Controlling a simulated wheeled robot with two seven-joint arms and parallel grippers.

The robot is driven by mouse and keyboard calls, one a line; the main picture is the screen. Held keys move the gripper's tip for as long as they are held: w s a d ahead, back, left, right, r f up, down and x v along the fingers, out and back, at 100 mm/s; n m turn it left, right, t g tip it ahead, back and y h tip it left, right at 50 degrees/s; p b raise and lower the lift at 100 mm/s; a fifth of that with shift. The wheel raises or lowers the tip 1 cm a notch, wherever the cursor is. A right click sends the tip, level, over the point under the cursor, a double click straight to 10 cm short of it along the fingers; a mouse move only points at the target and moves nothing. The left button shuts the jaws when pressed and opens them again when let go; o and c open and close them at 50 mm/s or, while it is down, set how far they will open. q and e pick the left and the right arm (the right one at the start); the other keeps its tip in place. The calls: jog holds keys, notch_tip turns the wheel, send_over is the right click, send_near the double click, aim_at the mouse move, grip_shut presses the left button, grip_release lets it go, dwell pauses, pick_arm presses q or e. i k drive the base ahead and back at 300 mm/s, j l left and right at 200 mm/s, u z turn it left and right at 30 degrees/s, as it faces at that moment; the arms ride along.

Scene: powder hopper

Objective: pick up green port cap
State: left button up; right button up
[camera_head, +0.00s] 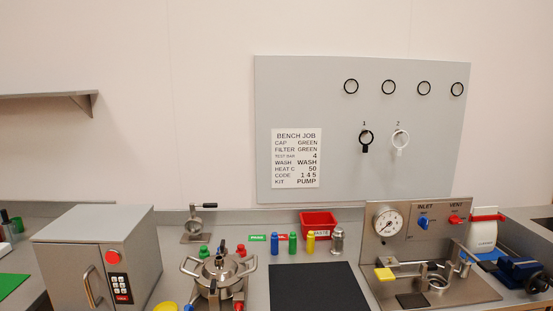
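A small green piece that looks like the green port cap (204,252) stands on the bench at the back left of the steel hopper vessel (217,274). A similar red cap (241,250) stands at the vessel's back right. The vessel partly hides the bench around them, so I cannot tell whether either cap is seated on something. Neither of my grippers is in view.
A grey oven-like box (100,258) stands left of the vessel. Coloured bottles, including a green one (292,243), and a red bin (318,222) stand to the right. A dark mat (318,287) lies clear. A gauge panel (415,222) stands further right.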

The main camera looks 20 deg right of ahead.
aim_at(204, 253)
jog(key=i+j+z, duration=0.6)
jog(key=j, duration=0.25)
